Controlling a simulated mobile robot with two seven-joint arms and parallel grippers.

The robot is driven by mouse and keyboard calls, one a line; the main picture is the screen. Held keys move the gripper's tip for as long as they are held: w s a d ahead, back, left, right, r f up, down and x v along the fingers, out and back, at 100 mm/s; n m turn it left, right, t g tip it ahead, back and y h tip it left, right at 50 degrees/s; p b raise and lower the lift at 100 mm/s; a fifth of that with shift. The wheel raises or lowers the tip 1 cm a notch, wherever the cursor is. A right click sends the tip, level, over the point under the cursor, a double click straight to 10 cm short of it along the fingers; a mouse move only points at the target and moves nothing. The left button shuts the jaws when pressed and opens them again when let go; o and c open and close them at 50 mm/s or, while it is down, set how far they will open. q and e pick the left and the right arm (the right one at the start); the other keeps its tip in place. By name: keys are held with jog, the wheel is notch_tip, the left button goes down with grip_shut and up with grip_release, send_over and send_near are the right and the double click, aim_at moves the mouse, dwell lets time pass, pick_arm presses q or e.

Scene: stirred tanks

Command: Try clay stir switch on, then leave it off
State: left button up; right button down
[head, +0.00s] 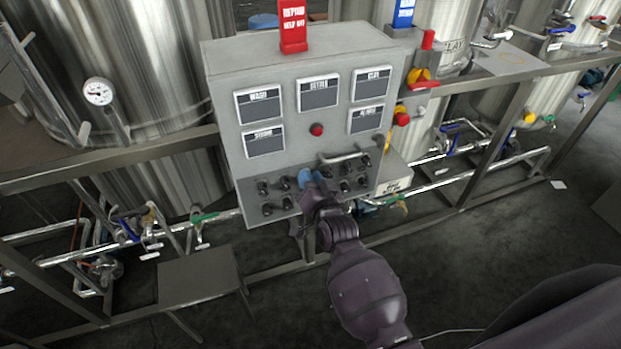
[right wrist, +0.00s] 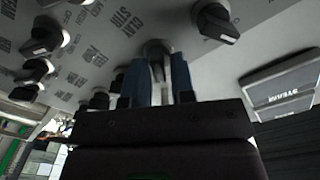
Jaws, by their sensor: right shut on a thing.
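The grey control cabinet (head: 222,90) stands in the middle of the head view. Its lower part carries rows of black rotary switches (head: 268,209). My right gripper (head: 313,177) has its blue fingers at this switch area and hides part of it. In the right wrist view, my right gripper (right wrist: 157,82) is shut on a switch knob (right wrist: 155,48) that sits between its fingers. My left gripper is not in view.
Several dark displays, one marked like "CLAY" (head: 372,83), and a red button (head: 317,129) sit above the switches. A curved handle (head: 350,156) juts out near my gripper. A red tag (head: 293,25) stands on top. Steel tanks (head: 130,50) and pipes surround the cabinet.

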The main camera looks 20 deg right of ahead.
jog(key=c, duration=1.2)
grip_release()
jog(key=s, duration=1)
jog(key=shift+s+d+b, duration=0.2)
jog(key=shift+s+b, duration=0.2)
jog(key=s+d+f+n+g, duration=0.3)
jog(key=s+d+f, duration=0.2)
jog(key=s, duration=0.3)
jog(key=s+d+f+n+g, duration=0.3)
jog(key=s+d+f, duration=0.1)
jog(key=s+f, duration=0.3)
jog(key=shift+s+d+f+n+h+b, duration=0.35)
jog(key=shift+s+d+n+h, duration=0.05)
jog(key=shift+s, duration=0.15)
